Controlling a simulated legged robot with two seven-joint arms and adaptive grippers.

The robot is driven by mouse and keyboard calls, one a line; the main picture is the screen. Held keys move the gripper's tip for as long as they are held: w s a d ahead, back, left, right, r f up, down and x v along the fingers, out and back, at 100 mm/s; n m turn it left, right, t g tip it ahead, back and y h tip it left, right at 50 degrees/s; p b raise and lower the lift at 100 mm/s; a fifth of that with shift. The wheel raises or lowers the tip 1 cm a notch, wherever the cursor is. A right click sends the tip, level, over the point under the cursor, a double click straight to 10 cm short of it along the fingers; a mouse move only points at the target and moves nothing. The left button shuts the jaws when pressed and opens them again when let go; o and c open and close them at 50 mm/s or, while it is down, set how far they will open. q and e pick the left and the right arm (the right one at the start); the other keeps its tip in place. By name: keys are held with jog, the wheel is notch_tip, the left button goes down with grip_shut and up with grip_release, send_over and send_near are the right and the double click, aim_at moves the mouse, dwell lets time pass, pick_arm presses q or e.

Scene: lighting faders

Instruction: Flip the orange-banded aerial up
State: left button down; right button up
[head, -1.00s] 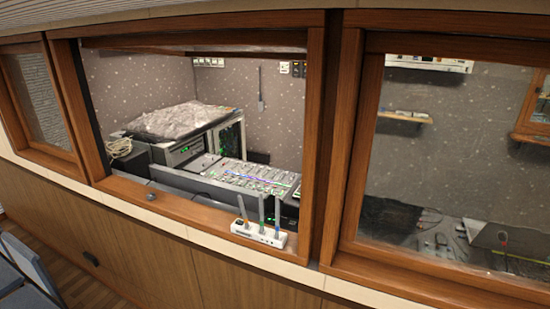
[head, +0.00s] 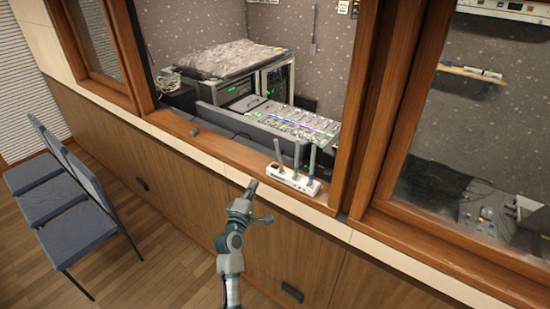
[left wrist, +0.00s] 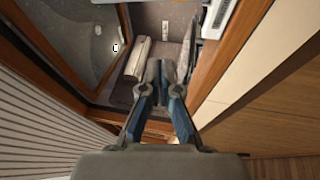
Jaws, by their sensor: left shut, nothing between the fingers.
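A white box (head: 293,181) with three grey aerials stands on the wooden window sill. The orange-banded aerial (head: 278,153) is the leftmost; it points upward, leaning slightly left, with its orange band near the base. The middle aerial (head: 296,158) has a green band. The right aerial (head: 312,160) also points up; its band colour is unclear. My left gripper (head: 252,186) is shut and empty, in front of the sill and left of the box, apart from it. Its fingers (left wrist: 165,72) also show in the left wrist view, with a white box part (left wrist: 217,17) beyond. My right gripper is out of view.
Wooden window frames (head: 378,110) flank the opening on the right. A dark panel and mixing desk (head: 290,122) lie behind the sill. A small dark object (head: 194,132) sits on the sill further left. Chairs (head: 65,195) stand at left.

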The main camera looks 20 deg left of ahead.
aim_at(279, 156)
pick_arm(q)
jog(key=w+d+r+p, duration=0.2)
jog(key=w+r, duration=0.3)
jog(key=w, duration=0.5)
jog(key=shift+d+r+n+t, duration=0.3)
jog(key=shift+d+r+n, duration=0.1)
jog(key=shift+d, duration=0.2)
jog(key=shift+a, duration=0.15)
